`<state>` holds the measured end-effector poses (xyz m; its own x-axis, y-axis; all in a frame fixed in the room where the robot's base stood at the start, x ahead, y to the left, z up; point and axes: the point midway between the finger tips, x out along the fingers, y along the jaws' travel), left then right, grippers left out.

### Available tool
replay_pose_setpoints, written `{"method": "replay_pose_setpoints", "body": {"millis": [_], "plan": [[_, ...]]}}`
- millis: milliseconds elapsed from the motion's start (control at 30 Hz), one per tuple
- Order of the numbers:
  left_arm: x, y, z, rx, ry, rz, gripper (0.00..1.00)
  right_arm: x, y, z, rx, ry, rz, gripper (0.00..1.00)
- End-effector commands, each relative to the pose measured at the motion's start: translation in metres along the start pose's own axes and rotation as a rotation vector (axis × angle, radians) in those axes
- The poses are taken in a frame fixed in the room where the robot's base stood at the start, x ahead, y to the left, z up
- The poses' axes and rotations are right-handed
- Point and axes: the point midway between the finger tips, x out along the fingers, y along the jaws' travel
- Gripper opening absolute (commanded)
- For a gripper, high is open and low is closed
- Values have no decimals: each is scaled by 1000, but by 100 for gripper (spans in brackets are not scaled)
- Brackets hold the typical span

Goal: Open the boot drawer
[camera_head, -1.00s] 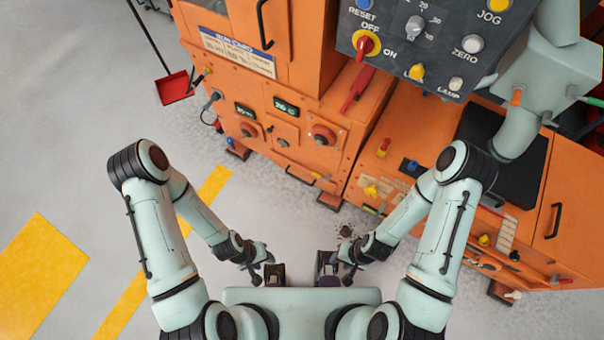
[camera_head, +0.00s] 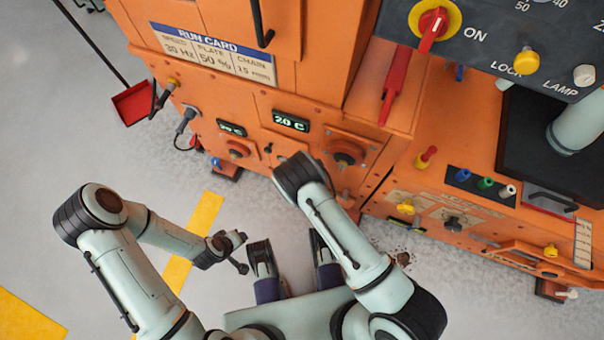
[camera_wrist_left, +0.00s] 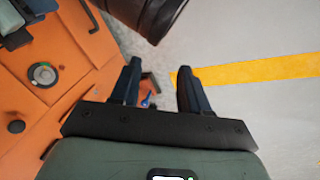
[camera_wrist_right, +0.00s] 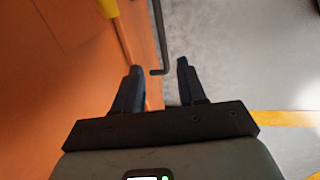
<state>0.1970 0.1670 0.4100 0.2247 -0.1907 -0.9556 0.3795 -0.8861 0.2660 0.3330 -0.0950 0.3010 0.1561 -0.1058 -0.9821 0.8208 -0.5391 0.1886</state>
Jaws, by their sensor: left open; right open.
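The orange machine (camera_head: 300,95) stands ahead. I cannot tell which panel is the boot drawer; the lower front of its left section is partly hidden behind my right arm. My left gripper (camera_head: 241,254) is open and empty over the floor, apart from the machine; its fingers also show in the left wrist view (camera_wrist_left: 158,88). My right gripper is hidden by its arm in the head view. In the right wrist view it (camera_wrist_right: 160,85) is open beside an orange face. A black bent bar (camera_wrist_right: 158,38), like a handle, lies just ahead of its fingertips, not gripped.
A dark control panel (camera_head: 500,40) overhangs at upper right. Several coloured knobs and an orange front handle (camera_head: 525,255) are at right. A red dustpan (camera_head: 134,103) stands at left. Grey floor with yellow stripes (camera_head: 193,240) is free at left; dark crumbs (camera_head: 401,257) lie at right.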

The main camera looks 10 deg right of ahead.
Motion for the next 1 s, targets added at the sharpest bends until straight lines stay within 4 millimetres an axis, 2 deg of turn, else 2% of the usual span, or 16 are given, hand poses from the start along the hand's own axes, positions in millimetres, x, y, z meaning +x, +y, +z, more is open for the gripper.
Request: {"method": "replay_pose_setpoints", "body": {"millis": [200, 300, 600, 800, 1000], "plan": [[15, -7, -14, -6, 42, -7, 45, 33, -1, 1, 2, -2, -2, 41], [27, -16, -8, -15, 21, -23, 45, 56, -2, 1, 3, -2, -3, 41], [52, -50, 36, -52, -118, -83, 45, 108, -1, 1, 6, -1, -3, 41], [59, -62, 53, -69, -172, -107, 45, 126, -1, 1, 5, 1, -2, 41], [59, -65, 57, -74, -186, -112, 45, 130, -1, 0, 5, 1, -2, 41]]}}
